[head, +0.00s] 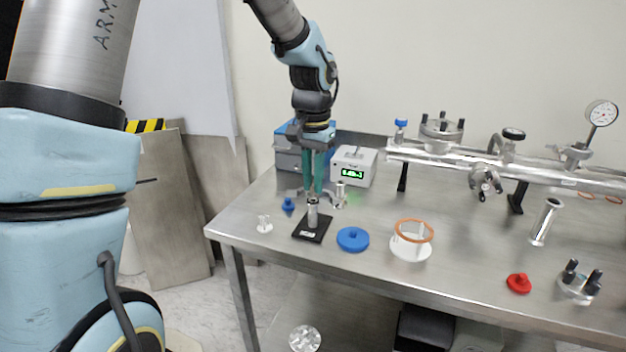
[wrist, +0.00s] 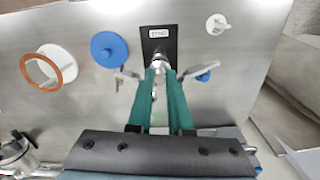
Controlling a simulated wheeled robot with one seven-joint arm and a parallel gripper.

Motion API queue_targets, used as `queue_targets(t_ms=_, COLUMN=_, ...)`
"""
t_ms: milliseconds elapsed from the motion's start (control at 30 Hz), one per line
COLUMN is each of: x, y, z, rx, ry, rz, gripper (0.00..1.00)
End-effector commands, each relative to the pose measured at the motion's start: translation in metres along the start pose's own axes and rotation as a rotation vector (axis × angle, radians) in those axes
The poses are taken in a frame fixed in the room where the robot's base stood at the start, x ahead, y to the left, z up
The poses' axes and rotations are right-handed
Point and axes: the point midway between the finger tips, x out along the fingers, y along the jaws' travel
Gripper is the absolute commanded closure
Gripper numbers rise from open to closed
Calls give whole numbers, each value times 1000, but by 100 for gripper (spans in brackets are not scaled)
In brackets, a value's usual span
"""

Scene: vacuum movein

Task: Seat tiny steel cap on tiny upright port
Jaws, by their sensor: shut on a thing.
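The tiny upright port (head: 312,217) is a short steel tube standing on a black labelled base plate (head: 306,236) near the left end of the steel table. My gripper (head: 314,196) points straight down over it, with its long green fingers close together. It is shut on the tiny steel cap (head: 312,202), at the top of the port. The fingers hide much of the cap and port there, so I cannot tell whether the cap touches or is seated.
A blue disc (head: 352,239), a white fitting (head: 264,224), a small blue knob (head: 288,204) and a steel fitting (head: 340,196) stand close around. A white ring stand with an orange ring (head: 414,232) is to the right. A display box (head: 354,166) is behind.

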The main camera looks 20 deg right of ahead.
Motion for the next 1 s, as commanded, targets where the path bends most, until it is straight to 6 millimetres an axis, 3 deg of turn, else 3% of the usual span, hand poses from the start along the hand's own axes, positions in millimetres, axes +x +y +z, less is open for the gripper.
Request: queue_targets(t_ms=1000, x=11, y=0, z=0, rx=0, ry=-1, rz=0, gripper=100)
